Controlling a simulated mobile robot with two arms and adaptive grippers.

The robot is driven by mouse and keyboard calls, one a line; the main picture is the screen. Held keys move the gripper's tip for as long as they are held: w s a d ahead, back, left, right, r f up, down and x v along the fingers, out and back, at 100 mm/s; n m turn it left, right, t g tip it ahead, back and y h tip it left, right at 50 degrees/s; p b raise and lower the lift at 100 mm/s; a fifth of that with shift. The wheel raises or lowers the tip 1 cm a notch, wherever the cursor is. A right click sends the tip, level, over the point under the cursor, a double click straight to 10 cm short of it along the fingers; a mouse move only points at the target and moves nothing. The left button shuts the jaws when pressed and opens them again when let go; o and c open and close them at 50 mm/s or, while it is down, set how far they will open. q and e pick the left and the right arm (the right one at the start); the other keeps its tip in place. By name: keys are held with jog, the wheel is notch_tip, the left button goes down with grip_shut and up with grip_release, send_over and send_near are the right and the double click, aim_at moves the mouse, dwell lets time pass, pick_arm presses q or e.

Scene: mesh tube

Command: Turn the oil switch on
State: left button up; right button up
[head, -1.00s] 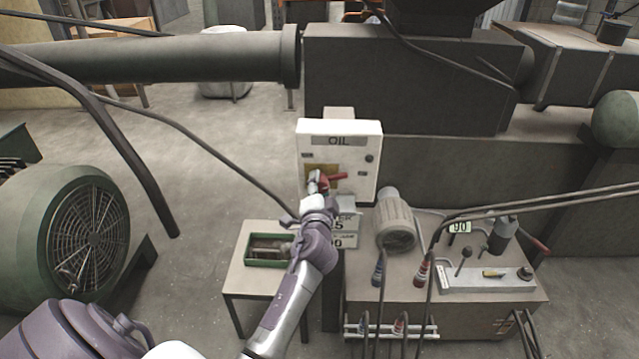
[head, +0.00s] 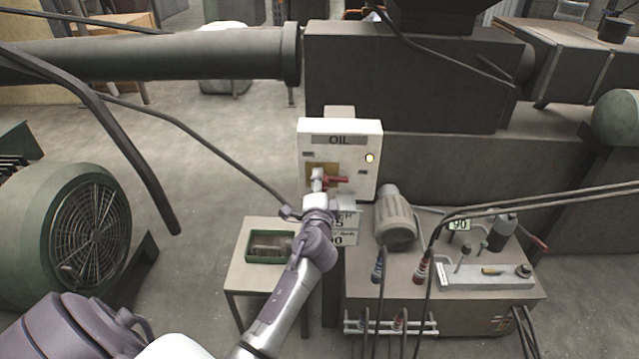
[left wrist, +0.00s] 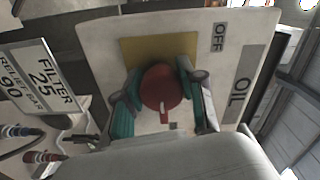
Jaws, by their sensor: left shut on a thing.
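The white oil switch box (head: 340,138) has an "OIL" label and stands in the middle of the head view. Its lamp (head: 370,158) is lit. The red switch knob (head: 338,181) sits on a yellow plate on the box front, its handle pointing right. My left gripper (head: 318,182) is at the knob. In the left wrist view the red knob (left wrist: 161,88) is between the two teal fingers of my left gripper (left wrist: 162,98), which is shut on it. An "OFF" label (left wrist: 219,38) is also there. My right gripper is not in view.
A small table (head: 240,281) with a green tray (head: 250,261) stands left of my left forearm. A control bench (head: 400,285) with levers and hanging cables is at the right. A dark cable runs down to the box from the left.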

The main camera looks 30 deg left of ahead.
pick_arm(q)
jog(key=shift+r, duration=0.2)
jog(key=o, duration=1.2)
jog(key=shift+w+f, duration=0.1)
jog(key=shift+f, duration=0.05)
jog(key=shift+c, duration=0.2)
jog(key=v, duration=1.2)
